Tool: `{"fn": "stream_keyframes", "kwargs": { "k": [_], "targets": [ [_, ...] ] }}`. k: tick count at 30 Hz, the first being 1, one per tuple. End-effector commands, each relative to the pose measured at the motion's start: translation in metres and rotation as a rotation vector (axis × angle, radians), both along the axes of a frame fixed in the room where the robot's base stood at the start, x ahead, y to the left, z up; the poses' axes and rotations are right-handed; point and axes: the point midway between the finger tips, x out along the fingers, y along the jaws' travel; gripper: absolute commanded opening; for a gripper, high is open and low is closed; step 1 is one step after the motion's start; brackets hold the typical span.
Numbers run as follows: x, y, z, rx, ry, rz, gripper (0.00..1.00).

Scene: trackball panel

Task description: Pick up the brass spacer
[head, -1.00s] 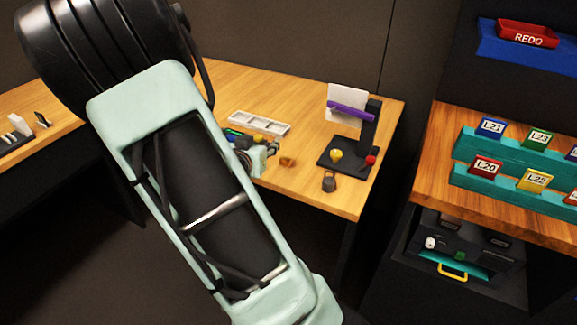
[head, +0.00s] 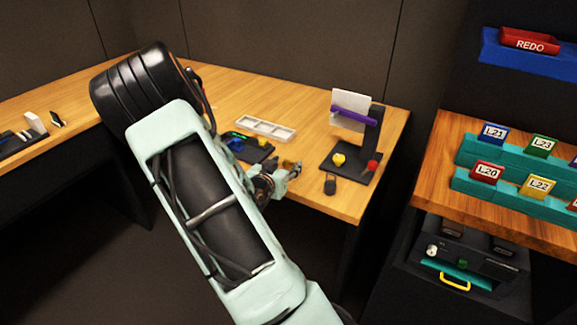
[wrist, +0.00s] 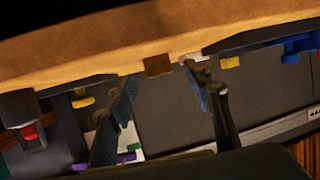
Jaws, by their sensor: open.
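The brass spacer (wrist: 157,65) is a small brown-gold block on the wooden table in the wrist view, ahead of the fingers and about midway between them. In the head view, a small brownish patch by the fingers (head: 289,165) is probably the same spacer, partly hidden by my gripper. My gripper (wrist: 165,85) is open and empty, its two dark fingers spread apart. In the head view my gripper (head: 293,171) is low at the table's front edge. The spacer is apart from both fingers in the wrist view.
A black stand (head: 375,140) with a purple bar, a yellow knob and a red knob stands right of my gripper. A dark padlock-like object (head: 330,184) lies before it. A white compartment tray (head: 266,128) and a dark tray (head: 257,154) lie behind and left.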

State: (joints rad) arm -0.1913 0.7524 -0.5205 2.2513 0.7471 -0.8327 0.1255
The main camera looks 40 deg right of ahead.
Motion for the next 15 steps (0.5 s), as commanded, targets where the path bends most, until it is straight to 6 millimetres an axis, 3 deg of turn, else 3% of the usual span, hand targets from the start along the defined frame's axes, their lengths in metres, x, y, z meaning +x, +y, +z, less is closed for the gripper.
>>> {"fn": "stream_keyframes", "kwargs": {
  "k": [6, 14, 15],
  "targets": [
    [0.013, -0.022, -0.011, 0.000, 0.001, -0.002, 0.46],
    [0.015, -0.023, -0.011, 0.000, 0.000, 0.000, 0.46],
    [0.015, -0.023, -0.011, 0.000, 0.000, 0.000, 0.42]
  ]
}}
